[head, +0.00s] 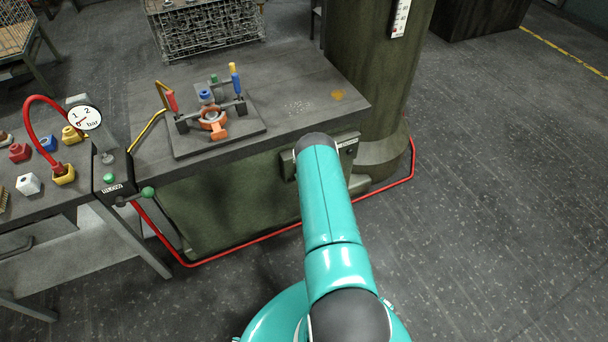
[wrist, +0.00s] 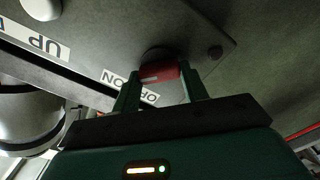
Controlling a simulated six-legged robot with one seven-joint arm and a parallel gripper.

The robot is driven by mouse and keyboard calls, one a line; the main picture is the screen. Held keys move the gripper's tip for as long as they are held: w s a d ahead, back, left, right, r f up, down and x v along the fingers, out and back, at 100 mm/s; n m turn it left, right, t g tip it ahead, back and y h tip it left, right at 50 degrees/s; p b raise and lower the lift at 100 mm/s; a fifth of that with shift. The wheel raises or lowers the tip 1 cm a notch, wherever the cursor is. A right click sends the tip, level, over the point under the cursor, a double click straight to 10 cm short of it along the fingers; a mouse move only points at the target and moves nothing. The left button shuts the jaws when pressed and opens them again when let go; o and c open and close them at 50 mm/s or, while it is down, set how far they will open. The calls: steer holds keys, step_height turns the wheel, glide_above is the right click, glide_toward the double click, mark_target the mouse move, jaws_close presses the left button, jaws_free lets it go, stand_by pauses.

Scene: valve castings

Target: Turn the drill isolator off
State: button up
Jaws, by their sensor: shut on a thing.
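The drill isolator shows in the wrist view as a red handle (wrist: 160,72) on a dark round base, mounted on a grey-green panel (wrist: 225,100). The handle lies nearly level across the picture, with a pale mark on it. My gripper (wrist: 160,84) has one finger on each side of the handle and is shut on it. White lettered labels beside it appear upside down; one reads ON, and another is partly covered by my gripper. In the head view my teal arm hides my gripper and most of the isolator at the front of the bench.
A fixture plate (head: 215,135) with an orange casting (head: 212,118) stands on the bench (head: 290,80). A thick green column (head: 375,90) rises at the bench's right end. A red pipe (head: 260,240) runs low along the floor. The floor (head: 500,180) at right is clear.

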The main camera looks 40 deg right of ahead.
steer(key=n, duration=0.8)
steer(key=shift+f+n, duration=0.15)
steer(key=shift+n, duration=0.25)
steer(key=o, duration=1)
steer(key=shift+s, duration=0.1)
steer(key=v, duration=1.3)
steer(key=shift+s+a, duration=0.2)
steer(key=shift+s, duration=0.1)
